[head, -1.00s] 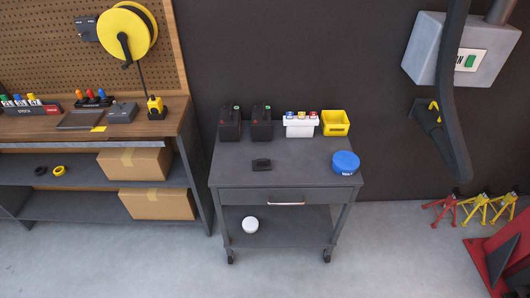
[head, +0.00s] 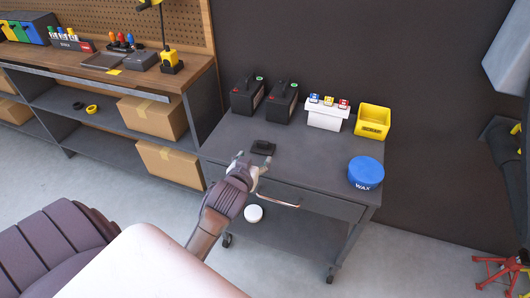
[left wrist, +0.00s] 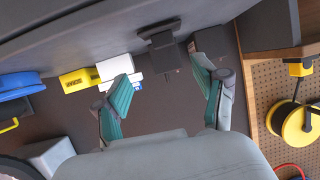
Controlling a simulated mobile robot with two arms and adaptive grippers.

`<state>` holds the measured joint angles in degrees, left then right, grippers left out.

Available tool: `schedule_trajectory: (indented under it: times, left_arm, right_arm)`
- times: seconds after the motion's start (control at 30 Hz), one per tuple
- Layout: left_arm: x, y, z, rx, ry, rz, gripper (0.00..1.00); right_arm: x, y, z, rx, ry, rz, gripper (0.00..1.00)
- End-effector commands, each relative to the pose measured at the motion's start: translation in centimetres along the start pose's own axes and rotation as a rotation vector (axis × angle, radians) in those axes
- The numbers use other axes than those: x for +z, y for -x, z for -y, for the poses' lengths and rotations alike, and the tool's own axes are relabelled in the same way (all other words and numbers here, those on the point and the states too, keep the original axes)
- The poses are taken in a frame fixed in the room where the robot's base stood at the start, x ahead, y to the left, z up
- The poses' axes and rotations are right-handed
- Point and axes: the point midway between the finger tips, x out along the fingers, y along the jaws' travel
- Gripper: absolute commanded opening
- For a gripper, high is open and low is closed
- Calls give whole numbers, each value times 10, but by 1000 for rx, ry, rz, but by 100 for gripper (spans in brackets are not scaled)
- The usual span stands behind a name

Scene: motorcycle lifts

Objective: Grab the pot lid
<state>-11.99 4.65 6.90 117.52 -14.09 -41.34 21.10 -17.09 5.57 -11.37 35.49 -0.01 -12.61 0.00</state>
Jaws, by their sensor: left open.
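No thing in view is plainly a pot lid. A small dark object with a raised part (head: 262,147) lies on the top of the grey cart (head: 222,148), towards its left front; I cannot tell for sure what it is. My left gripper (head: 253,159) is open and empty, at the cart's front edge just short of this dark object. My right gripper is not in view.
Two black cans (head: 248,95), a white holder with coloured tops (head: 324,114) and a yellow bin (head: 372,120) line the cart's back. A blue wax tin (head: 365,173) sits at right. A drawer handle (head: 280,200) juts out in front. A white round thing (head: 253,213) lies below.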

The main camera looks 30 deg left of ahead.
Motion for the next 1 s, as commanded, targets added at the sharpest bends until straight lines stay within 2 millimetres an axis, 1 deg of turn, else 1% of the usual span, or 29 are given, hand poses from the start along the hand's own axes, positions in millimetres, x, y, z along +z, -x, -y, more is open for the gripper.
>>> schedule_trajectory:
  times: [0.07, 0.23, 0.33, 0.43, 0.67, 0.9, 1.0]
  left_arm:
    - [-4, -9, 2, -3, 1, -8, 71]
    - [-4, -43, 1, -2, 2, -7, 71]
    - [-4, -62, 1, -1, 1, -7, 71]
    - [-4, -75, 0, 0, 2, -7, 71]
    - [-4, -90, 1, -1, 2, -6, 71]
    - [-2, -124, 1, -1, 1, -6, 71]
    - [-2, -132, 1, 0, 0, -6, 71]
  right_arm:
    - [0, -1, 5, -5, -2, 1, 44]
    - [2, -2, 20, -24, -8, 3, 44]
    - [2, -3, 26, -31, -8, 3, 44]
    - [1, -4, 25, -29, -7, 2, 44]
    - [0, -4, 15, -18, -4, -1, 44]
    - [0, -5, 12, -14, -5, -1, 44]
    - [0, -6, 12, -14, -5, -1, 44]
